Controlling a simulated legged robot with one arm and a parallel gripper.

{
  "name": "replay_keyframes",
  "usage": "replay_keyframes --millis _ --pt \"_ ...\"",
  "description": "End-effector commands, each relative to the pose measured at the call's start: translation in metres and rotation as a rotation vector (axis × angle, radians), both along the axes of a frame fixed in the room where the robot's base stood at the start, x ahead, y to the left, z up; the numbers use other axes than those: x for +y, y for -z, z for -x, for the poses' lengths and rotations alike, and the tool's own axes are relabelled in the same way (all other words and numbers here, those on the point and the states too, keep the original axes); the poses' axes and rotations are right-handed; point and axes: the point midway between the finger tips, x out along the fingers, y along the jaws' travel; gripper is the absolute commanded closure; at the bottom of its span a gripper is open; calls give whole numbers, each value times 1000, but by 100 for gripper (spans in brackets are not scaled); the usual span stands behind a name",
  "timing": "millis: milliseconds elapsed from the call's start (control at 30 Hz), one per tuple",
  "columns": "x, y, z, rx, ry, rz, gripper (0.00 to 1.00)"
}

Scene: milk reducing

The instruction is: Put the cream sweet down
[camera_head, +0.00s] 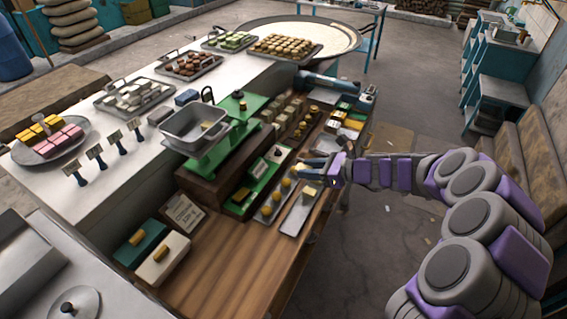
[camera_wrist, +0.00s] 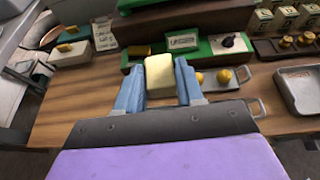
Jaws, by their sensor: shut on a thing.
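The cream sweet (camera_wrist: 160,72) is a pale yellow block. It sits between the two blue fingers of my gripper (camera_wrist: 159,86) in the wrist view, and the fingers are shut on it. In the head view my gripper (camera_head: 318,172) is at the right side of the wooden counter. A small cream block (camera_head: 309,191) shows just below the fingers there, over a narrow metal tray (camera_head: 296,218). I cannot tell whether it touches the tray.
A tray of round yellow sweets (camera_head: 264,215) lies beside the narrow tray. A green scale (camera_head: 212,153) with a metal pan stands behind it. Two butter-like blocks on green (camera_head: 140,245) and white (camera_head: 162,266) bases stand at the near left. Bare wood (camera_head: 235,262) lies in front.

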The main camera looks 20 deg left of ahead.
Motion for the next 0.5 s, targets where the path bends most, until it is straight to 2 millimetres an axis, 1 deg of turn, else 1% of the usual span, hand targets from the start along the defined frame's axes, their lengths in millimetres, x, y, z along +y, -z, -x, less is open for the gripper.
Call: replay_keyframes --millis 167,267,367,400,467,500 --pt "4 -7 1 -2 0 -1 92" --pt "18 -21 7 -9 6 -1 92" --pt "44 -46 18 -19 13 -5 92" --pt "57 -58 24 -25 19 -6 92" --pt "77 -77 37 -27 25 -10 92" --pt "91 -89 47 -25 29 -11 92"
